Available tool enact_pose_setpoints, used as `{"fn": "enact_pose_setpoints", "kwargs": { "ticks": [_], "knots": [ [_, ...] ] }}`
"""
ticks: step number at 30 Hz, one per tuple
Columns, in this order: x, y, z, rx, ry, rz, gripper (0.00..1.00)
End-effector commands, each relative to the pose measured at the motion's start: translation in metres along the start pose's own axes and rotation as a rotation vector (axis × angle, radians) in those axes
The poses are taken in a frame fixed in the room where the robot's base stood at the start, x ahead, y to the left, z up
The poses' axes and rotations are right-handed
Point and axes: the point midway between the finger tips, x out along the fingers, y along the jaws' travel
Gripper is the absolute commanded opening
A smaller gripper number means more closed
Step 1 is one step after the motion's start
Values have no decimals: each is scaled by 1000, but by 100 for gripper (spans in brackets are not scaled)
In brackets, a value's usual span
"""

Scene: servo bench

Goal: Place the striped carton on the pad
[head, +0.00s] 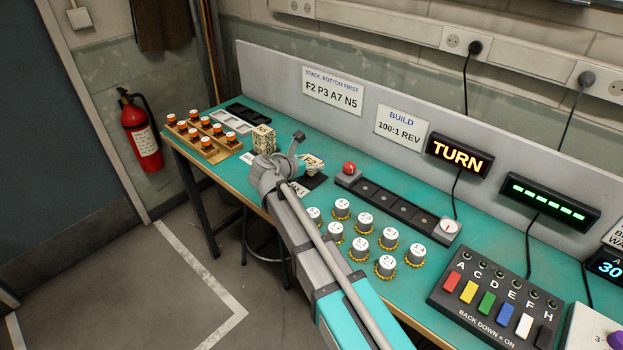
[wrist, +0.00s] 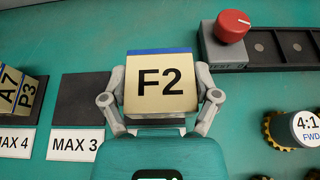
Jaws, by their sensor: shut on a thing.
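My gripper (wrist: 163,88) is shut on a tan carton (wrist: 161,92) marked F2, with a blue band along its far edge. One finger lies on each side of it. In the head view the held carton (head: 314,162) is partly hidden by my gripper. I cannot tell how high the carton is above the bench.
Cartons marked A7 and P3 (wrist: 18,94) stand by the MAX 4 label at left. A red-knobbed box (wrist: 229,38) and dark rail (head: 400,208) are to the right. Several gold-rimmed gears (head: 388,238) stand on the bench. A wooden rack (head: 207,149) is at the far left.

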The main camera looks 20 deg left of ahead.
Motion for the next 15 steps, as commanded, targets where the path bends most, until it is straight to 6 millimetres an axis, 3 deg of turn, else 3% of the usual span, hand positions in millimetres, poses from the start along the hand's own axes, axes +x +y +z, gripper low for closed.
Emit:
{"fn": "enact_pose_setpoints", "kwargs": {
  "ticks": [15],
  "knots": [
    [7,6,-6,-1,0,0,31]
  ]
}}
